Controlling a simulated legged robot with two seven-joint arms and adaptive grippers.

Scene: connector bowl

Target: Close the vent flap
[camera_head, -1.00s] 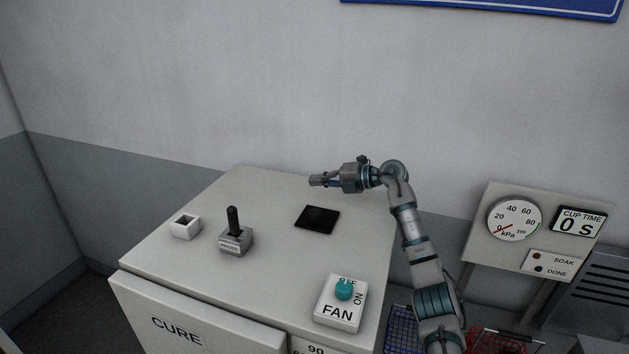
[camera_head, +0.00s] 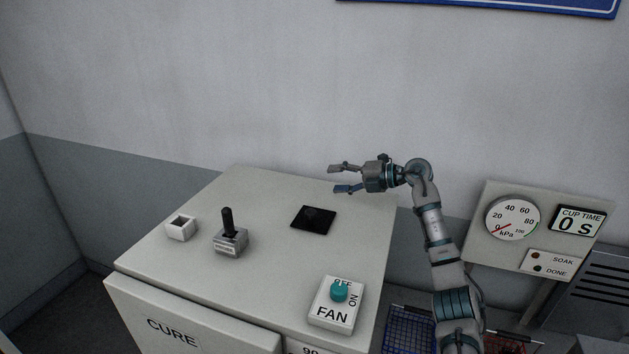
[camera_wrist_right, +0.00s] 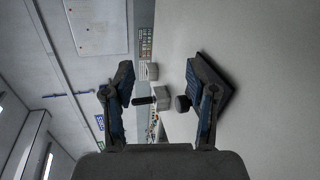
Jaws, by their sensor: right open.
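A black square plate (camera_head: 313,219) lies flat on top of the pale cabinet (camera_head: 270,195); it looks like the vent flap, though I cannot be sure. Its dark edge also shows behind a finger in the right wrist view (camera_wrist_right: 231,92). A grey block with an upright black lever (camera_head: 229,232) stands to its left, and its label is too small to read. My right gripper (camera_head: 346,178) is open and empty, fingers pointing left, above the cabinet's back right, behind and right of the plate. It shows in its wrist view (camera_wrist_right: 163,75). My left gripper is out of view.
A FAN switch with a teal knob (camera_head: 340,291) is at the front right. A gauge panel (camera_head: 513,218) stands to the right. The wall is behind the cabinet; the top between fixtures is clear.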

